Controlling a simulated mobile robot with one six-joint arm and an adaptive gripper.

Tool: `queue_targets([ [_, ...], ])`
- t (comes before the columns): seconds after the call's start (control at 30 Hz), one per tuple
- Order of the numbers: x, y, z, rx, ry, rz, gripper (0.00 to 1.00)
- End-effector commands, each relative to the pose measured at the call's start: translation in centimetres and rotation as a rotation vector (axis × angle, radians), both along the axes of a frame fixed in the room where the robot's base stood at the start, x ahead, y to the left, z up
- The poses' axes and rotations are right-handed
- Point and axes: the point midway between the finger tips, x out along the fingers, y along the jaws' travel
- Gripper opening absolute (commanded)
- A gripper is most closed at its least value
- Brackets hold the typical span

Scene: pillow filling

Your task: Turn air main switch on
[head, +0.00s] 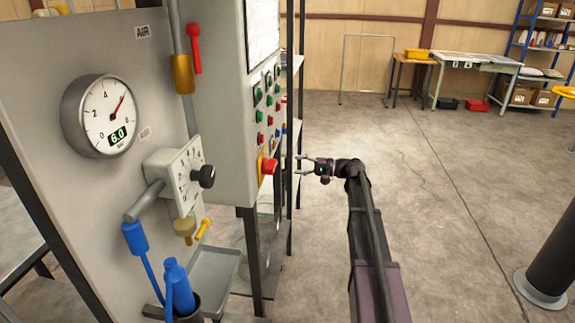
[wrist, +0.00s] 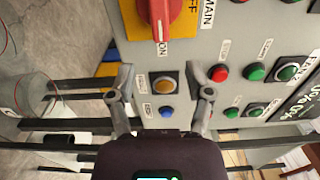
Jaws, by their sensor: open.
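In the wrist view, a red rotary switch (wrist: 158,12) sits on a yellow plate (wrist: 188,22), cut off by the top edge. "MAIN" is printed beside the plate, and the handle points toward the "ON" mark. It also shows in the head view as a red knob (head: 269,165) on the cabinet's side. A red lever (head: 194,46) stands upright beside a brass valve (head: 182,74), near the "AIR" label (head: 142,32). My gripper (head: 298,166) is open and empty, right of the cabinet. In the wrist view, its fingers (wrist: 160,93) flank an amber button (wrist: 164,84).
A round gauge (head: 102,115) reads 6.0 on the grey panel. Below it are a regulator with a black knob (head: 204,176), a blue nozzle (head: 177,287) and a metal tray (head: 213,270). A dark post (head: 553,262) stands at right. The floor between is clear.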

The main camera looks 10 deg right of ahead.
Motion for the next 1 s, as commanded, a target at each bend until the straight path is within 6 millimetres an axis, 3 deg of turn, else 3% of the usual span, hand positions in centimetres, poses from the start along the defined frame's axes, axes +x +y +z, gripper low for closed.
queue_targets([
  [0.33, -1.1, -2.6, 0.0, 0.0, 0.0, 0.0, 0.66],
  [0.83, -1.1, -2.6, 0.0, 0.0, 0.0, 0.001, 0.66],
  [1.0, -1.7, -1.8, -0.2, -0.026, 0.011, 0.008, 0.66],
])
